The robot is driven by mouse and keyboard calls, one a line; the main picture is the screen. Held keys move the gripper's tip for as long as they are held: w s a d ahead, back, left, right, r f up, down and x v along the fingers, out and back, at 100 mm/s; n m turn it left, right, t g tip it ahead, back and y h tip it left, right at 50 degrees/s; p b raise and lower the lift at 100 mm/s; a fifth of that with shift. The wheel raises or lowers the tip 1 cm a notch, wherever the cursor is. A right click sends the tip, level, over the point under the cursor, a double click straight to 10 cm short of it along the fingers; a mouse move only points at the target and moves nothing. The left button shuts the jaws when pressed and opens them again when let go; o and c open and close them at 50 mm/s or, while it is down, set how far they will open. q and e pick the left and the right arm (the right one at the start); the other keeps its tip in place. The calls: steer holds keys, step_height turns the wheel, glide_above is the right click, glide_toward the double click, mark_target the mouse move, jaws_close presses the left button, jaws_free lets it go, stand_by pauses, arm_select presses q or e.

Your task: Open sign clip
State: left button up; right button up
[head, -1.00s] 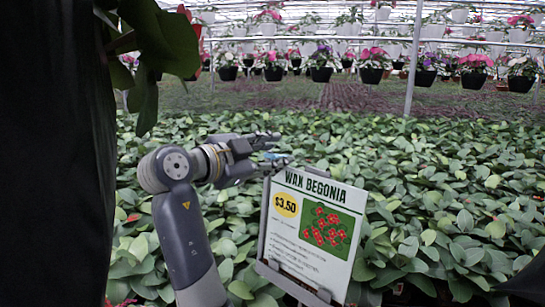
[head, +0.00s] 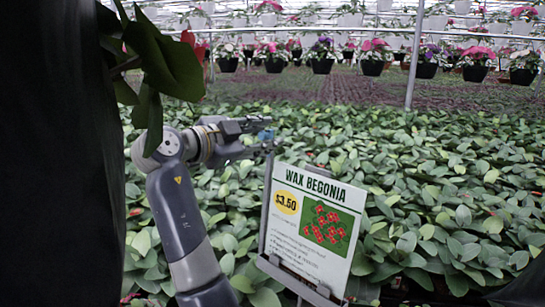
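The white "WAX BEGONIA" sign (head: 312,222), with a yellow price spot and red flowers on it, stands slightly tilted in a grey metal holder (head: 264,212) at centre right.
A dense bed of green leafy plants (head: 440,190) fills the ground around the sign. A large dark shape (head: 55,160) and hanging leaves (head: 165,55) block the left side. Black pots of flowers (head: 372,62) hang at the back, near a thin grey pole (head: 414,60).

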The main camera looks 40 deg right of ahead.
steer(key=shift+s+f+b, duration=0.2)
steer(key=shift+f+b, duration=0.05)
steer(key=shift+b, duration=0.1)
steer(key=v, duration=0.7)
steer(key=shift+b, duration=0.4)
